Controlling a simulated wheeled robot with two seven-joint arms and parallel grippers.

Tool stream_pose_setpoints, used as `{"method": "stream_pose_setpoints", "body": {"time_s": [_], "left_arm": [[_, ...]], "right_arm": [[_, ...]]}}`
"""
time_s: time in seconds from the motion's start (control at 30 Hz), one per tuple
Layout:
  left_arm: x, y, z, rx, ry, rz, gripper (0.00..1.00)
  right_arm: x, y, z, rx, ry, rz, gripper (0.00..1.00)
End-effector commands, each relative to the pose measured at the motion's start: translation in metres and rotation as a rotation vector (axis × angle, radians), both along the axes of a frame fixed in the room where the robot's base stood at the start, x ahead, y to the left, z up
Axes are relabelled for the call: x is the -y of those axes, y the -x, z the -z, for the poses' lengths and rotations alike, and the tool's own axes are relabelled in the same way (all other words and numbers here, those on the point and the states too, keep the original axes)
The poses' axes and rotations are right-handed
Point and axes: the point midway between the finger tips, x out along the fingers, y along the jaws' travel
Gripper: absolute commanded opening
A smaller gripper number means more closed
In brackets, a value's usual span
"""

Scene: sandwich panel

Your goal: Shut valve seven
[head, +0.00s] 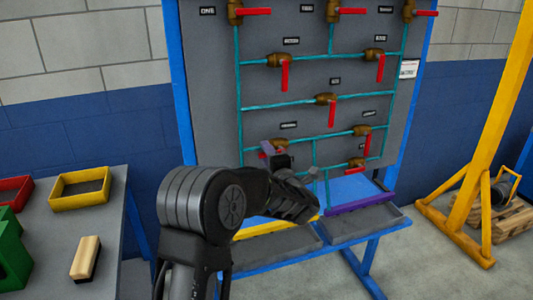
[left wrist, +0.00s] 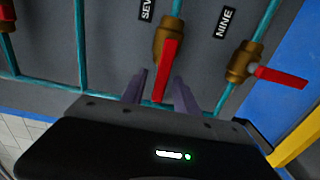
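Valve seven's brass body (left wrist: 166,42) shows at the top middle of the left wrist view, beside a partly cut-off label (left wrist: 147,8) reading "SEV". Its red handle (left wrist: 165,72) points down in that picture, in line with the pipe. My left gripper (left wrist: 160,90) is open, one finger on each side of the handle, with gaps visible; I cannot tell if either finger touches it. In the head view my left gripper (head: 275,152) is at the lower left of the panel and covers much of the valve. My right gripper is not in view.
Valve nine (left wrist: 240,62) is close by on the right in the wrist view. The grey panel (head: 210,70) carries several other valves and teal pipes. Grey trays (head: 365,221) sit below it. A side table (head: 110,205) at left holds bins. A yellow frame (head: 490,130) stands at right.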

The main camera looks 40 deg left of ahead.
Motion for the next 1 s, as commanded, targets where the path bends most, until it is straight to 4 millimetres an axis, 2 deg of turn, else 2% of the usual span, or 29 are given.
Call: {"method": "stream_pose_setpoints", "body": {"time_s": [0.27,0.7,1.0], "left_arm": [[-0.0011,-0.0009,0.0004,0.000,0.000,0.000,0.36],[-0.0008,-0.0007,0.0003,0.000,0.000,0.000,0.00],[-0.0008,-0.0007,0.0005,-0.001,0.001,0.000,0.00]], "right_arm": [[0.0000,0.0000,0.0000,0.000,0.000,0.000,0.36],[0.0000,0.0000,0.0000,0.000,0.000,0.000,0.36],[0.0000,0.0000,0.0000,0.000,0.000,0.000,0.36]]}}
